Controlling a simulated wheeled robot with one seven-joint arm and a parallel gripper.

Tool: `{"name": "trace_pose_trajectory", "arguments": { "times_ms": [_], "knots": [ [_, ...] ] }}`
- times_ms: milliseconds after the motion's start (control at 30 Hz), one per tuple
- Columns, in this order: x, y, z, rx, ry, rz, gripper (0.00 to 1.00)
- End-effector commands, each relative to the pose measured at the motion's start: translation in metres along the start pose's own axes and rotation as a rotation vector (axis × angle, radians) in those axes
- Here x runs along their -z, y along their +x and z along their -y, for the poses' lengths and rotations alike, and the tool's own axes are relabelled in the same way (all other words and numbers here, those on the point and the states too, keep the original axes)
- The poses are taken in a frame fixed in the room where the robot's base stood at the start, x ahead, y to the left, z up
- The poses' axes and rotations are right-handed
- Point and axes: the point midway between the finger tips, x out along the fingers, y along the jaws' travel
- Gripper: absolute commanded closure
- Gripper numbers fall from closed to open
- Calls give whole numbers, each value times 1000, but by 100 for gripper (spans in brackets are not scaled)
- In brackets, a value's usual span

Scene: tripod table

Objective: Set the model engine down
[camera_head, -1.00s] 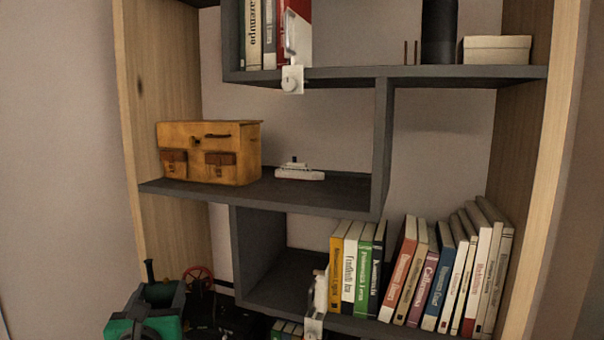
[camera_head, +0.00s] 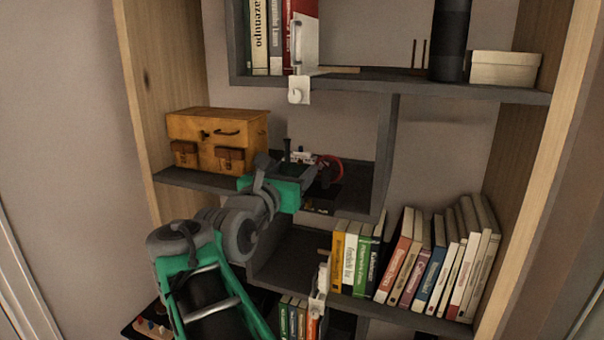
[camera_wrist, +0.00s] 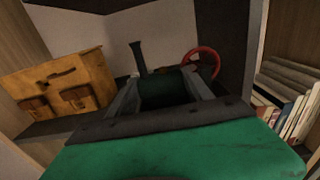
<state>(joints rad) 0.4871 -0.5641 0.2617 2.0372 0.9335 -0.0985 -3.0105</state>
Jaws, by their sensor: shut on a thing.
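The model engine, dark with a red wheel (camera_head: 331,168), is at the middle shelf (camera_head: 360,202), right of the wooden box. In the wrist view its red wheel (camera_wrist: 207,58) and black chimney (camera_wrist: 138,58) stand up beyond my fingers. My gripper (camera_head: 298,177) reaches in from the lower left and is shut on the engine; it also shows in the wrist view (camera_wrist: 163,88). The engine looks upright. My gripper hides part of its body. I cannot tell whether its base touches the shelf or hangs just above it.
A wooden box (camera_head: 218,141) with small pouches stands left on the same shelf. A white model ship (camera_head: 302,156) is mostly hidden behind the engine. A dark divider (camera_head: 387,150) closes the shelf on the right. Books (camera_head: 440,265) stand on the shelf below.

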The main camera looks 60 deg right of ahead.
Motion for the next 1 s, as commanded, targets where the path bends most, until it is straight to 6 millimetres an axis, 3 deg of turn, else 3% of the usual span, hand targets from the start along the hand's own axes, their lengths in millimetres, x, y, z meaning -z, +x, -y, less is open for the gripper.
{"name": "trace_pose_trajectory", "arguments": {
  "times_ms": [300, 500, 800, 900, 1000],
  "knots": [
    [-6, 85, 2, 6, 1, 6, 100],
    [-6, 130, 1, 2, 2, 7, 100],
    [-5, 154, 1, 1, 3, 9, 100],
    [17, 152, 0, 0, 3, 9, 100],
    [24, 152, 0, 0, 1, 7, 100]
  ]
}}
